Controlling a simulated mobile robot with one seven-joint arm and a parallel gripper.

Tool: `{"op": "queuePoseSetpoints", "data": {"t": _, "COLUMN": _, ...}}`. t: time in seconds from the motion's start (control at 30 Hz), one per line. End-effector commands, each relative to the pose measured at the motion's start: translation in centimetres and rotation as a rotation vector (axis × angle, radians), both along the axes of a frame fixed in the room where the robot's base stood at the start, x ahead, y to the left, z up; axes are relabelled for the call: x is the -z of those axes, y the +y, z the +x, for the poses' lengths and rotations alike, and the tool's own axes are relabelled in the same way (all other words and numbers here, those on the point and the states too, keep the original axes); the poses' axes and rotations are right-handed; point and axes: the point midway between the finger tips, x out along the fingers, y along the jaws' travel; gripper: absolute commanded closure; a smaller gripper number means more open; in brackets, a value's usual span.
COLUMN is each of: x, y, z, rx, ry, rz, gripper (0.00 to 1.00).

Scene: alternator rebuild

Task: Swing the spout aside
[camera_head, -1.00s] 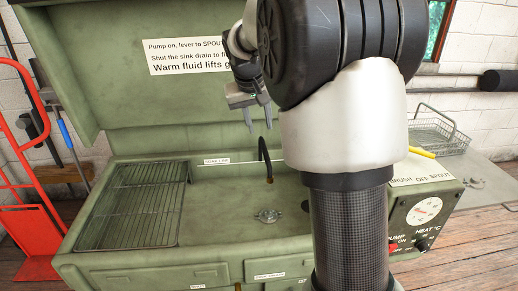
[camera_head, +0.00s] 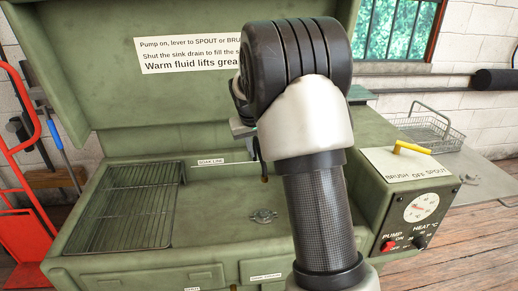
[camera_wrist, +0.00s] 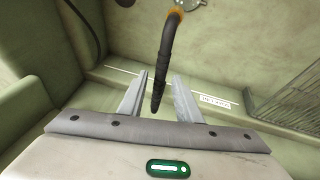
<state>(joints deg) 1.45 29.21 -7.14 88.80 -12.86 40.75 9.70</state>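The spout is a thin black bent pipe with an orange-brown ring near its end. It shows in the wrist view (camera_wrist: 167,55) and partly in the head view (camera_head: 263,170), over the sink basin of the green parts washer. My gripper (camera_wrist: 158,82) is open. In the wrist view its two grey fingers lie on either side of the dark pipe, with a gap visible on both sides; I cannot tell whether either finger touches it. In the head view my arm hides most of my gripper and the pipe's upper part.
A round metal drain (camera_head: 263,216) lies in the basin, with a wire rack (camera_head: 125,205) at left. The raised lid (camera_head: 110,90) stands behind. A control box with a yellow lever (camera_head: 411,148) and a red pump switch (camera_head: 388,245) is at right. A wire basket (camera_head: 432,130) stands beyond.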

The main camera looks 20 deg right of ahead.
Motion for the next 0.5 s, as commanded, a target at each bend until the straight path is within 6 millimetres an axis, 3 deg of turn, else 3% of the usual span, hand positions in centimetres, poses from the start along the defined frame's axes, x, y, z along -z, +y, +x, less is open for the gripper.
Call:
{"op": "queuePoseSetpoints", "data": {"t": 0.07, "x": -0.01, "y": 0.00, "z": 0.00, "rx": 0.000, "ry": 0.000, "rz": 0.000, "gripper": 0.69}}
{"op": "queuePoseSetpoints", "data": {"t": 0.27, "x": -0.02, "y": 0.02, "z": -0.02, "rx": 0.000, "ry": 0.000, "rz": 0.000, "gripper": 1.00}}
{"op": "queuePoseSetpoints", "data": {"t": 0.5, "x": -0.03, "y": -0.02, "z": -0.04, "rx": -0.001, "ry": 0.000, "rz": 0.001, "gripper": 1.00}}
